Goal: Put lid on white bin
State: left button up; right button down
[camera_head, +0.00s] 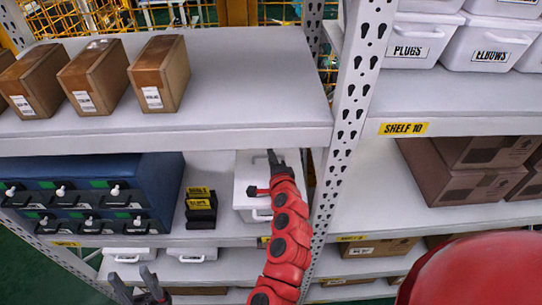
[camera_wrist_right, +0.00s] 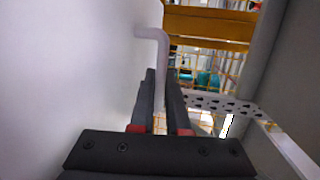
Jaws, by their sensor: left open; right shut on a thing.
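A white bin (camera_head: 250,215) with a front handle stands on the middle shelf beside the upright post. A flat white lid (camera_head: 247,170) shows at its top; I cannot tell whether it is seated or held just above. My right gripper (camera_head: 275,160) reaches in over the bin, and its arm hides part of it. In the right wrist view, the right gripper (camera_wrist_right: 162,95) is shut on the grey bent handle (camera_wrist_right: 152,34) of the lid, whose white surface (camera_wrist_right: 70,70) fills the left side. My left gripper (camera_head: 134,284) is open and empty, low at the left.
Black holders with yellow labels (camera_head: 201,207) and a blue drawer cabinet (camera_head: 100,170) stand left of the bin. The upper shelf (camera_head: 240,85) with brown boxes (camera_head: 160,72) overhangs it. The perforated post (camera_head: 345,110) is close on the right.

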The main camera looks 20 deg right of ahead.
jog(key=shift+f, duration=0.15)
jog(key=c, duration=0.8)
grip_release()
dwell(0.5)
